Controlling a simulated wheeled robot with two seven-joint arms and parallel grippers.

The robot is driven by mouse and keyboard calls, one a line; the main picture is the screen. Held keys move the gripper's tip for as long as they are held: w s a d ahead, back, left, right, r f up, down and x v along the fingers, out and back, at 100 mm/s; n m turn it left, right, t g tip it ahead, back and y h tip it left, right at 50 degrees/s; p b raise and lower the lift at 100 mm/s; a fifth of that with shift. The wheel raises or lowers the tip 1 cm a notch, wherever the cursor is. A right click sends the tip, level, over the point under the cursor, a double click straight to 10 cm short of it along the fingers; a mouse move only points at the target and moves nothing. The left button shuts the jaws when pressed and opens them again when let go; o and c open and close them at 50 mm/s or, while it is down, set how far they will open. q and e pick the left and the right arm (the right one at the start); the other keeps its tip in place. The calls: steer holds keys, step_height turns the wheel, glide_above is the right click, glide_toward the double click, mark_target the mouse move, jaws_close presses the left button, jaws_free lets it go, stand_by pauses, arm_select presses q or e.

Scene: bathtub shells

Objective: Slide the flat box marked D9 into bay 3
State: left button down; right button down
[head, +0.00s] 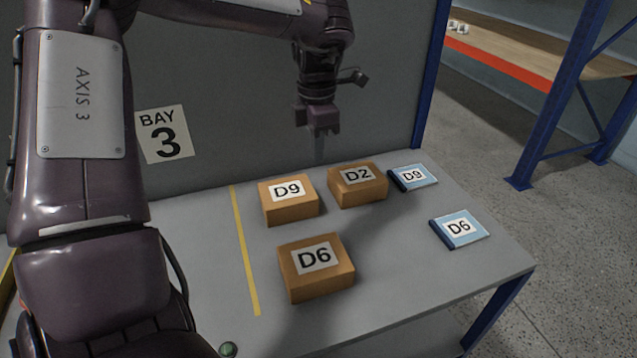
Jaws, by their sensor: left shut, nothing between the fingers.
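The flat box marked D9 (427,182) is light blue with a dark edge on its left. It lies flat at the back right of the grey table, right of the D2 carton. The bay 3 sign (163,133) is on the grey back panel at the left. A yellow line (244,250) on the table runs to the right of the area below this sign; my arm hides much of that area. My left gripper (319,150) points down, shut and empty, above the back of the table, left of the flat D9 box and apart from it. My right gripper is out of view.
Brown cartons marked D9 (292,212), D2 (358,195) and D6 (318,283) stand right of the yellow line. A flat blue D6 box (474,239) lies near the right edge. Blue posts (432,75) and a wooden shelf (540,48) are beyond.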

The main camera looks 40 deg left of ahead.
arm_select(q)
step_height(320, 180, down, 10)
steer(key=shift+f, duration=0.15)
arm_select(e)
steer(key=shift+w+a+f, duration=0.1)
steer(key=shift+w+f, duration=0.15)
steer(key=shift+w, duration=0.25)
